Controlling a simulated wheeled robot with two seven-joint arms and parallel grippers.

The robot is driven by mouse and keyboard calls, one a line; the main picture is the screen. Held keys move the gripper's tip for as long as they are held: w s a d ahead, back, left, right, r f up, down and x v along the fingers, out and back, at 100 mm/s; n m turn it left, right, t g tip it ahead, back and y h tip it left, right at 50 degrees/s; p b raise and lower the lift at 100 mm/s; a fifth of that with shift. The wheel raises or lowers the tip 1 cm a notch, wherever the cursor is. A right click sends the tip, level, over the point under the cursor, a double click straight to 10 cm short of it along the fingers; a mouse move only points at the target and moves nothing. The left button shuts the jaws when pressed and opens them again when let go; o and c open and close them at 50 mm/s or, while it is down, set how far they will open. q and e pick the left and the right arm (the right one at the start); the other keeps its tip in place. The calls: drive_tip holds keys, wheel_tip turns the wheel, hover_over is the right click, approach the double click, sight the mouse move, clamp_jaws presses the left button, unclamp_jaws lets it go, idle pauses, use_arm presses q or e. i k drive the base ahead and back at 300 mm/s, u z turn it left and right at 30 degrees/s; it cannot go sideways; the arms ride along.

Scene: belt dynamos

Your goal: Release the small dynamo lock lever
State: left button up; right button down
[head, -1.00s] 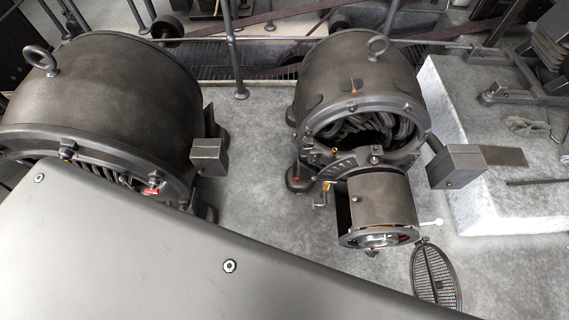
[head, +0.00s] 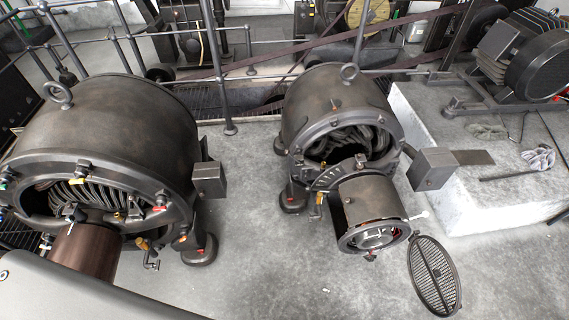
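The small dynamo (head: 337,99) stands right of the middle, a dark metal drum with a lifting ring on top and black coils showing in its open front. A smaller cylinder (head: 371,203) sticks out from its lower front. A thin light-coloured lever (head: 420,214) projects from the right of this cylinder. A small brass-coloured handle (head: 319,198) sits on its left. I cannot tell which of the two is the lock lever. Neither of my grippers is in view.
A larger dynamo (head: 130,112) stands at the left. An oval grille cover (head: 434,274) hangs open below the small dynamo's right side. A pale plinth (head: 440,185) carries a dark motor (head: 525,60) with gloves nearby. Railings and belts run behind. The floor between the dynamos is clear.

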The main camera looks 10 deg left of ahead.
sight(287, 152)
drive_tip(key=u, duration=1.3)
drive_tip(key=i, duration=0.4)
